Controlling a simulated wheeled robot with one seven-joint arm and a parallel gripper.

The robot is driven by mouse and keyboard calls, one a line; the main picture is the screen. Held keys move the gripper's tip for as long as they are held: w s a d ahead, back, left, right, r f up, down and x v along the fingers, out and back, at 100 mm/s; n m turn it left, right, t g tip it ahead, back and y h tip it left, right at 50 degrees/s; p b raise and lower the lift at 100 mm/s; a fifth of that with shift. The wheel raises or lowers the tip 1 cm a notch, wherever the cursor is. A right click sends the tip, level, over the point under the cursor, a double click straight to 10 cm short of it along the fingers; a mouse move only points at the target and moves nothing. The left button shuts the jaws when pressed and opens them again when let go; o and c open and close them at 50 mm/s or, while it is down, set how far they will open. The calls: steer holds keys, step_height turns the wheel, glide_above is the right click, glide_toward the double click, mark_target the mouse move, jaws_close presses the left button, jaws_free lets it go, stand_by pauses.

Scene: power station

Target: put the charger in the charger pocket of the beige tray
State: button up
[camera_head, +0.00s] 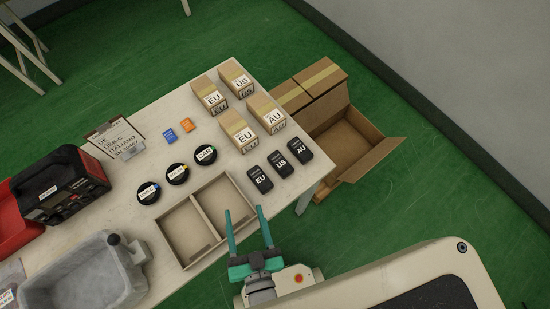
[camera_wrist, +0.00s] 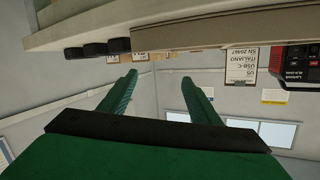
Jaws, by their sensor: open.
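Three black chargers stand in a row at the table's right end: EU (camera_head: 261,179), US (camera_head: 281,164) and AU (camera_head: 300,150). The beige tray (camera_head: 183,230) lies on the table left of them, with two compartments side by side, both empty. I cannot read any pocket marking. My gripper (camera_head: 245,210) is open and empty, its fingers pointing up the picture near the tray's right side and below the EU charger. In the wrist view, my open fingers (camera_wrist: 159,76) show below the tabletop edge, with dark blocks (camera_wrist: 95,49) at upper left.
A clipboard sheet (camera_head: 116,138) reads US, USB-C, ITALIANO. A grey basin (camera_head: 80,275) and a red-black device (camera_head: 65,185) are left. An open carton (camera_head: 345,145) is beyond the table.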

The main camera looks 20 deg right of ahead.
steer(key=w+a+r+m+t+y, duration=0.15)
steer(key=w+a+r, duration=0.25)
steer(key=w, duration=0.5)
steer(key=w+a+r+m+t+y, duration=0.1)
steer(key=w+a+r+m, duration=0.25)
steer(key=w, duration=0.55)
steer(key=w+a+r+n+g+y, duration=0.2)
steer(key=w+a+r+n+y, duration=0.3)
steer(key=r, duration=0.3)
steer(key=w+a+r+n+g+y, duration=0.3)
steer(key=w+r+n+y, duration=0.15)
steer(key=w+r, duration=0.3)
steer(key=n+g+h, duration=0.3)
steer(key=g+h, duration=0.8)
steer(key=g, duration=0.2)
glide_above(281, 163)
steer(key=shift+m, duration=0.25)
steer(key=f, duration=2)
steer(key=shift+w+f, duration=0.25)
steer(key=shift+s+f, duration=0.15)
steer(key=shift+f, duration=1.45)
steer(key=shift+s+f, duration=0.1)
steer(key=shift+f, duration=1.45)
